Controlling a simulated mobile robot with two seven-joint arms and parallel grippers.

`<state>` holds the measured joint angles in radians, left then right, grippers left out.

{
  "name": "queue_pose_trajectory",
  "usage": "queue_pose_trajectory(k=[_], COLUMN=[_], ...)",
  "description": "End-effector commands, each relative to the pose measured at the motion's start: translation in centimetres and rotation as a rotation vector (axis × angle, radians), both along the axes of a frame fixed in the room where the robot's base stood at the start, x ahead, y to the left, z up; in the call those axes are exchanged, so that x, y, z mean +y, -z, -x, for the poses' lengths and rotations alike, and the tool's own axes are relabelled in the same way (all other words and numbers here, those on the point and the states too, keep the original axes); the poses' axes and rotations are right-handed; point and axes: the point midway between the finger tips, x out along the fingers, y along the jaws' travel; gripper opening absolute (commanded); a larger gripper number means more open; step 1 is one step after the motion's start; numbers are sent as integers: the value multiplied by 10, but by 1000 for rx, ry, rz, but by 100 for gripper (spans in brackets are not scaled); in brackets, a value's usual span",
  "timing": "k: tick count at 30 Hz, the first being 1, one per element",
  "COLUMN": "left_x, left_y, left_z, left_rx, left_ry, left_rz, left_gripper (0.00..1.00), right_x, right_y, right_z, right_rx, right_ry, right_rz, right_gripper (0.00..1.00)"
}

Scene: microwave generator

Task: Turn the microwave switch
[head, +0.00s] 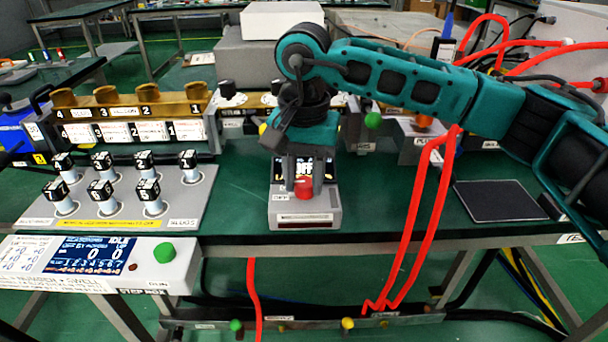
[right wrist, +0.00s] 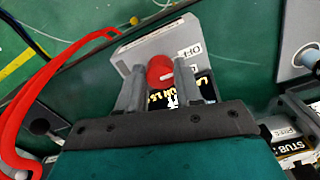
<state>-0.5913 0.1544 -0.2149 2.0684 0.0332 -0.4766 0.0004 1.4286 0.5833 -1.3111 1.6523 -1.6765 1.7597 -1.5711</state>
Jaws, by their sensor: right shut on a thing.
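A small grey box (head: 306,217) stands on the green table, with a dark display on its upper face, partly hidden by my gripper. A round red knob (head: 304,188) sits at the front of this box. In the right wrist view the knob (right wrist: 159,72) has a pale pointer mark, and an "OFF" label (right wrist: 188,50) lies beside it. My right gripper (head: 304,183) reaches down from above with one finger on each side of the knob, shut on it. The fingers (right wrist: 160,82) also show around the knob in the right wrist view. My left gripper is not in view.
Left of the box stands a grey tray (head: 190,205) with several numbered black-topped pegs. A control panel with a green button (head: 164,253) is at the front left. Red cables (head: 420,215) hang close on the right. A black pad (head: 497,200) lies farther right.

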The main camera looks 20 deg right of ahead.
Motion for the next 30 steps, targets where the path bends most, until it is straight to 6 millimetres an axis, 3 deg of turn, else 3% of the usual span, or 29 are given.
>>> queue_pose_trajectory(k=[7,8,15,23,26,30], left_x=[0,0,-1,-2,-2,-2], left_y=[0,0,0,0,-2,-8], left_z=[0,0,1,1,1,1], left_rx=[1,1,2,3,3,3], left_ry=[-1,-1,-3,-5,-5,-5], left_rz=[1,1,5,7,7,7], left_gripper=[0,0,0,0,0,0], right_x=[0,0,0,0,0,0], right_y=[0,0,0,-2,-10,-36], right_z=[0,0,0,0,0,-1], right_rx=[1,1,1,0,-1,-3], right_ry=[-3,-3,-1,0,0,0], right_rz=[1,0,-1,0,0,-2], right_gripper=[4,38,60,60,60,60])
